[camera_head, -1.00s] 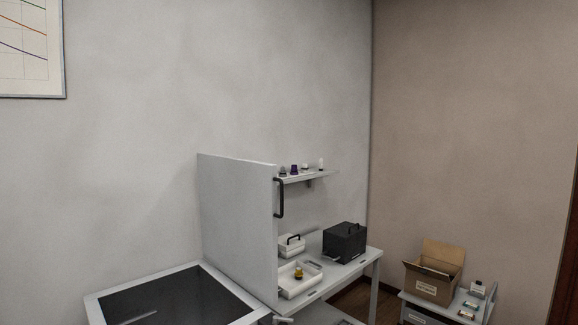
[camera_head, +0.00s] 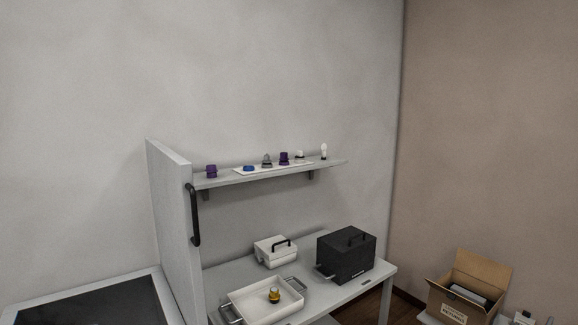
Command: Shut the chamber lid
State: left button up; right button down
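A black box with a handle on its top (camera_head: 346,255) stands on the right part of the grey table. It looks closed from here; whether it is the chamber I cannot tell. A smaller white box with a black top handle (camera_head: 275,251) stands behind the tray and also looks closed. At the left, a tall grey panel with a black bar handle (camera_head: 172,225) stands upright beside a dark-topped unit (camera_head: 95,306). It may be a raised lid. Neither of my grippers shows.
The grey table (camera_head: 325,297) holds a white tray (camera_head: 244,308) with a small yellow-and-black item (camera_head: 274,295). A wall shelf (camera_head: 228,178) above carries several small parts. An open cardboard box (camera_head: 453,307) stands at the lower right.

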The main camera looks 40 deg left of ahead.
aim_at(173, 194)
jog(key=i+u, duration=0.4)
jog(key=i, duration=0.3)
jog(key=i+l+u, duration=0.2)
jog(key=i+u, duration=0.2)
jog(key=i, duration=0.3)
jog(key=i+u, duration=0.75)
jog(key=i+l+u, duration=0.2)
jog(key=u, duration=1.95)
jog(key=i+l, duration=0.05)
